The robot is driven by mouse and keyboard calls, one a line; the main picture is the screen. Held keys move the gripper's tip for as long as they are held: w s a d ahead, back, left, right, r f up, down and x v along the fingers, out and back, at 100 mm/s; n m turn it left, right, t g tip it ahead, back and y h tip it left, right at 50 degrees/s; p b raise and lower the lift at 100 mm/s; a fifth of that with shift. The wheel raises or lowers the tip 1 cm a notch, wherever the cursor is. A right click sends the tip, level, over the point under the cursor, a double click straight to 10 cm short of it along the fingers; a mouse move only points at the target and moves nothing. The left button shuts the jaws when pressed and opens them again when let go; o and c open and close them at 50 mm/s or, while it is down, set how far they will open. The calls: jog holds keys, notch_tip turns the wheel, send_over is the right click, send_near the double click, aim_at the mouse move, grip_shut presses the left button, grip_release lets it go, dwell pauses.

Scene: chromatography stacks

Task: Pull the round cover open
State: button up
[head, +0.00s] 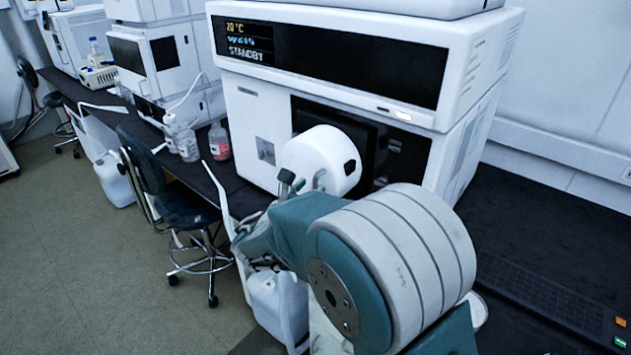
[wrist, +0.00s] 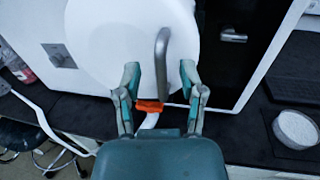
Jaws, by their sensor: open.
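The round cover (head: 312,155) is white and thick. It sits on the front of the white instrument, left of the dark panel. In the wrist view the cover (wrist: 105,40) fills the upper left, and its grey bar handle (wrist: 162,62) stands up from its face. My gripper (wrist: 159,70) is open, with one finger on each side of the handle's lower part. I see a gap on both sides, and contact does not show. In the head view my arm hides much of the gripper and the cover's lower edge.
The instrument (head: 450,80) shows STANDBY. Bottles (head: 219,141) stand on the dark bench to the left. A chair (head: 185,210) and a white canister (head: 275,300) are below. A white round dish (wrist: 297,128) and keyboard (head: 545,290) lie to the right. A small latch (wrist: 233,36) is on the dark panel.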

aim_at(315, 183)
jog(key=x, duration=0.2)
jog(key=shift+w, duration=0.35)
jog(key=shift+d, duration=0.3)
grip_shut()
jog(key=shift+a, duration=0.15)
jog(key=shift+a, duration=0.25)
